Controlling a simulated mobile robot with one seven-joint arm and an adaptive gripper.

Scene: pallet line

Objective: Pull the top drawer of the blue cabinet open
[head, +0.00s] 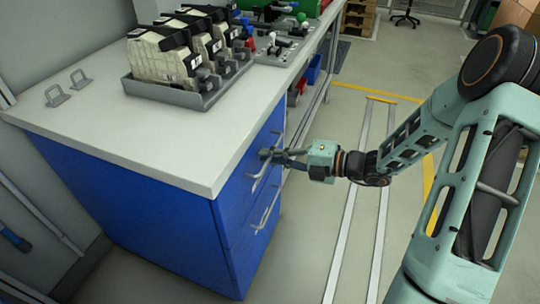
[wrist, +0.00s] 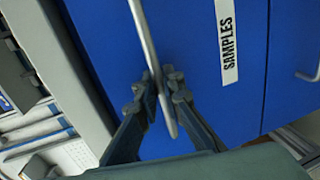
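The blue cabinet (head: 150,205) stands under a pale worktop at the left of the head view. Its top drawer (wrist: 200,110) fills most of the wrist view, with a white "SAMPLES" label (wrist: 227,40). The drawer front looks flush with the cabinet. A grey bar handle (wrist: 143,35) runs across the drawer front; it also shows in the head view (head: 259,176). My gripper (head: 270,154) is at this handle, with one finger on each side of the bar. In the wrist view my gripper (wrist: 162,86) looks closed around it. Exact finger contact is hard to see.
A lower drawer handle (head: 265,211) sits below. The worktop (head: 120,110) holds a grey tray (head: 190,98) of black-and-cream parts and two small metal brackets (head: 68,88). The floor (head: 310,225) in front of the drawers is clear, with metal rails and yellow lines.

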